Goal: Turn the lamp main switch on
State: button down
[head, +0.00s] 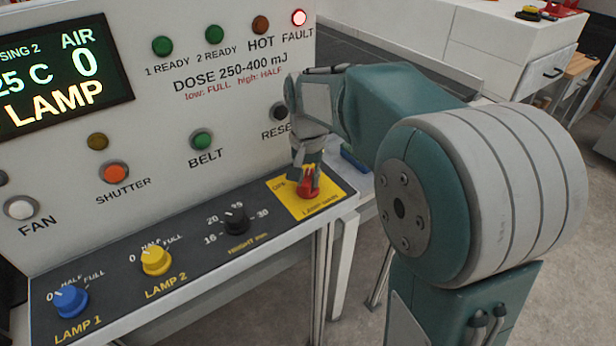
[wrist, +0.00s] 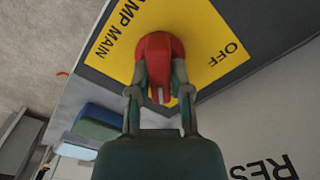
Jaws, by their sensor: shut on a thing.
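The lamp main switch is a red rotary knob (head: 309,184) on a yellow plate (head: 331,209) at the right end of the sloped control ledge. In the wrist view the red knob (wrist: 158,62) stands on the yellow plate (wrist: 195,20) marked "OFF" and "LAMP MAIN". My gripper (head: 308,170) reaches down onto the knob from above. In the wrist view the two fingers of my gripper (wrist: 160,92) are closed on both sides of the knob. The knob's white pointer line shows between the fingers. Part of the plate's lettering is hidden in the head view.
The ledge also carries a blue LAMP 1 knob (head: 69,301), a yellow LAMP 2 knob (head: 156,261) and a black height knob (head: 236,218). The upright panel has a lit FAULT light (head: 299,17) and a display (head: 60,65) reading "LAMP". The RESET button (head: 279,111) is close to my gripper.

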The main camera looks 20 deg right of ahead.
aim_at(306, 176)
jog(key=shift+f, duration=0.1)
jog(key=c, duration=0.6)
grip_release()
jog(key=shift+o, duration=0.2)
jog(key=shift+a, duration=0.1)
notch_tip(306, 176, up, 12)
jog(key=s+f+n+t, duration=0.2)
jog(key=s+f, duration=0.2)
jog(key=s, duration=0.6)
jog(key=s+f+n+t, duration=0.3)
jog(key=s, duration=0.8)
jog(key=shift+f+n+t, duration=0.3)
jog(key=shift+f, duration=0.05)
